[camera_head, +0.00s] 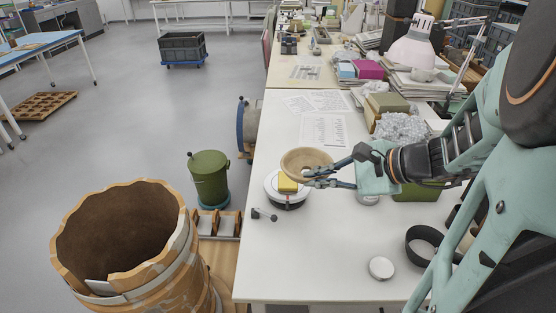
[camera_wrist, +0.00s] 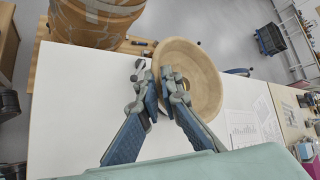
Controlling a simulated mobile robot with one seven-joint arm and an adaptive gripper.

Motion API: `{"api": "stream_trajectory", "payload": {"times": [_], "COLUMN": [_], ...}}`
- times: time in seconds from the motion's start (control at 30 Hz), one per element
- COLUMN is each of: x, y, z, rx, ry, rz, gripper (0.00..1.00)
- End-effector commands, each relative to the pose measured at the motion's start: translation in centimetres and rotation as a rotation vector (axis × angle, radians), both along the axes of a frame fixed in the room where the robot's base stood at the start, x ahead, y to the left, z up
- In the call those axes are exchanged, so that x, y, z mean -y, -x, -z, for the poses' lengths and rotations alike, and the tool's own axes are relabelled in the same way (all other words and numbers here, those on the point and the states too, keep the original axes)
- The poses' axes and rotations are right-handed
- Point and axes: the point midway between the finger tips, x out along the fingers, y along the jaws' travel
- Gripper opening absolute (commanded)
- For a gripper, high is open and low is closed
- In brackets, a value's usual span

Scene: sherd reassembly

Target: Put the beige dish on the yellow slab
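The beige dish (camera_head: 303,156) is a shallow round bowl, held in the air above the white worktable. My gripper (camera_head: 310,178) is shut on its rim. In the wrist view the gripper (camera_wrist: 155,80) has one finger inside the dish (camera_wrist: 200,75) and one outside, with the rim between them. The yellow slab (camera_head: 286,184) sits on a round white stand with a dark base, just below and left of the dish in the head view. The dish and fingers partly cover the slab. The slab is hidden in the wrist view.
A big brown broken-rimmed vessel (camera_head: 185,255) stands past the table's left edge. A white round lid (camera_head: 381,267) and a black ring (camera_head: 420,240) lie at front right. The front middle of the table is clear.

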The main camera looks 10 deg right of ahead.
Motion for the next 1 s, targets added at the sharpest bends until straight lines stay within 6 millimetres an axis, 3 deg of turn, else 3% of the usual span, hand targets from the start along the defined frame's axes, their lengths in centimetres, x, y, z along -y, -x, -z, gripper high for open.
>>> {"api": "stream_trajectory", "payload": {"times": [0.4,0.7,1.0], "x": [-1.2,-1.6,-1.7], "y": [-8.6,-12.0,-13.2], "z": [4.1,8.4,9.9], "rx": [0.0,0.0,0.0], "ry": [-0.006,-0.004,-0.003], "rz": [-0.004,-0.003,-0.001], "gripper": [0.0,0.0,0.0]}}
